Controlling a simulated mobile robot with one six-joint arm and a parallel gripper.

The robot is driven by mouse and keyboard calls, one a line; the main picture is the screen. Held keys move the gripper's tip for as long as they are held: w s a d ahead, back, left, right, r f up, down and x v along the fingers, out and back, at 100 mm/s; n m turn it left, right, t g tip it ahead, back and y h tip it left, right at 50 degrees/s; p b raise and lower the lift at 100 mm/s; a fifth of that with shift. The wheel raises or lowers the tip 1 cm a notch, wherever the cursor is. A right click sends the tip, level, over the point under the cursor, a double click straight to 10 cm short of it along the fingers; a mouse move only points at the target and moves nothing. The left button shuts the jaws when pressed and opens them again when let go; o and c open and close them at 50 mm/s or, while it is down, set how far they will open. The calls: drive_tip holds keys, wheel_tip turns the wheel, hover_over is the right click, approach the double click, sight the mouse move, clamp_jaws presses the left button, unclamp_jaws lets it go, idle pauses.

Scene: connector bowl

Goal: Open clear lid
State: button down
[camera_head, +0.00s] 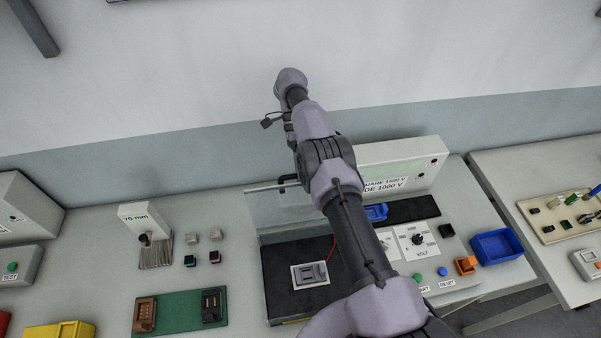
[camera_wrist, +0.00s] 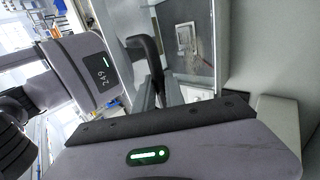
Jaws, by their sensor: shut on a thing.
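The clear lid (camera_head: 285,212) shows in the head view as a see-through panel raised at a steep angle behind the black test bed (camera_head: 285,258). Its dark handle (camera_head: 289,183) is at the upper edge. In the wrist view the lid (camera_wrist: 190,65) fills the upper middle, with the black curved handle (camera_wrist: 148,52) at its left. My gripper (camera_wrist: 160,92) is shut on the handle. In the head view, my arm hides part of the lid, and the fingertips cannot be made out.
A grey connector socket (camera_head: 310,275) with a red wire sits on the black bed. A control panel (camera_head: 425,240) with knobs and buttons lies to the right, and a blue bin (camera_head: 497,246) beyond it. A green board (camera_head: 180,312) lies left. The wall is close behind.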

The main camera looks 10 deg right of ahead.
drive_tip(key=shift+s+f, duration=0.1)
drive_tip(key=c, duration=1.4)
unclamp_jaws()
wheel_tip(320, 180, up, 4)
drive_tip(key=shift+f, duration=0.25)
drive_tip(key=s+r+b, duration=0.1)
drive_tip(key=s+b, duration=0.7)
drive_tip(key=s, duration=0.7)
drive_tip(key=shift+s+d+r, duration=0.3)
drive_tip(key=shift+s, duration=0.1)
drive_tip(key=shift+c, duration=0.5)
